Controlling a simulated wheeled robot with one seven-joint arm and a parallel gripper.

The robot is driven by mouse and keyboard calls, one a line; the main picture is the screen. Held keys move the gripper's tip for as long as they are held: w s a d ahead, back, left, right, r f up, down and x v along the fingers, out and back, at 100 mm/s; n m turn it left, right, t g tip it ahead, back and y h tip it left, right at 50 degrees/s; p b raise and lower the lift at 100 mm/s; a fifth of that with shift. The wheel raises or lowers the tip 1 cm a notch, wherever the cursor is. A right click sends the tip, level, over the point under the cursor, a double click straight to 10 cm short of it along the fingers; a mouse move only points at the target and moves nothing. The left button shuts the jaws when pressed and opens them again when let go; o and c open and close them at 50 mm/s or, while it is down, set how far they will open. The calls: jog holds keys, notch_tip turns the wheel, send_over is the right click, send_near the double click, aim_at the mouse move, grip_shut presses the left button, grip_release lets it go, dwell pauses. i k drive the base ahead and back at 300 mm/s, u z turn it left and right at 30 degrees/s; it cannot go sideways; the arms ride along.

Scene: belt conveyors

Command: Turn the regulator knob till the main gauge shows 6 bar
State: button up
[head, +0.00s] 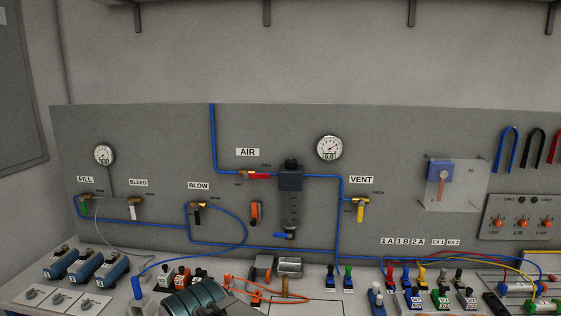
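The regulator (291,182) is a dark grey block on the wall panel, with a clear-looking bowl below it. Its black knob (291,163) sits on top, with nothing touching it. The main gauge (329,147) is a round white dial just up and right of the regulator. Its needle appears to point to the upper right, and a small green readout sits low on the dial; the digits are too small to read surely. My gripper cannot be made out in the head view.
The AIR valve's red handle (259,176) lies along the blue pipe left of the regulator. The yellow VENT handle (361,212) hangs down at right. A second gauge (104,154) is at far left. Bench fittings and hoses crowd below; the panel above the regulator is clear.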

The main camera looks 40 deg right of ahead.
aim_at(290, 163)
jog(key=z, duration=0.75)
jog(key=i, duration=0.85)
jog(key=z, duration=0.85)
